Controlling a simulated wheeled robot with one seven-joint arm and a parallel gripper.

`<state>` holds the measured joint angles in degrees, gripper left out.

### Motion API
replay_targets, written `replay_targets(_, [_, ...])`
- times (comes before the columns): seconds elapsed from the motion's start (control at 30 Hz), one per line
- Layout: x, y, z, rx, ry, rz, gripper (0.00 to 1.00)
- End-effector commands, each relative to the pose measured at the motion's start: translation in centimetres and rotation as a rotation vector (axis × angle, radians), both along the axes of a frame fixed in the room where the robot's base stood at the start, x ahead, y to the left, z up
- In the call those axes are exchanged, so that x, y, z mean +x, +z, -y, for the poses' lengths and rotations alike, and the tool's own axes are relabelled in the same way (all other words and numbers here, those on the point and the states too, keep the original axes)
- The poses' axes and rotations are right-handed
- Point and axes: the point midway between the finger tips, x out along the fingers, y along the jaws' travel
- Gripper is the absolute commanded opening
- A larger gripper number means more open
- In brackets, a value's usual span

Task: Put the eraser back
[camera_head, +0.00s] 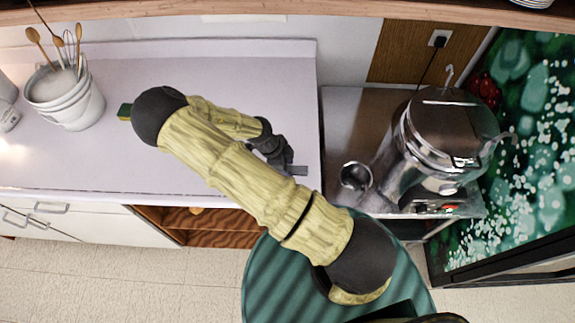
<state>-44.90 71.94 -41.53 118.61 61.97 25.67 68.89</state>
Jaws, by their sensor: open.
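A small green and yellow block (125,111) lies on the white counter at the left, partly hidden behind my arm's dark joint. It may be the eraser, but I cannot tell for sure; nothing else in view looks like one. My gripper (297,170) is over the right end of the counter, well to the right of the block. Its jaws are open and I see nothing between them. My arm hides part of the counter.
A white bucket (70,100) with wooden spoons and a whisk stands at the counter's left. A metal urn (440,140) and a small metal cup (355,176) stand on the steel surface at the right. The counter's back middle (240,70) is clear. Open wooden shelving (205,225) is below.

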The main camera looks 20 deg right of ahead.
Motion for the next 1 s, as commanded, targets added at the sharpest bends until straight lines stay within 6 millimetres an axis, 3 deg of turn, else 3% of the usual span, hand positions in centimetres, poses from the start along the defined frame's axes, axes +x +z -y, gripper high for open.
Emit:
replay_targets(0.23, [0.4, 1.9, -0.9, 0.001, 0.004, 0.003, 0.45])
replay_targets(0.7, [1.4, 9.9, -3.9, 0.0, 0.002, 0.003, 0.45])
replay_targets(1.0, [1.4, 11.1, -4.5, -0.002, 0.004, -0.001, 0.45])
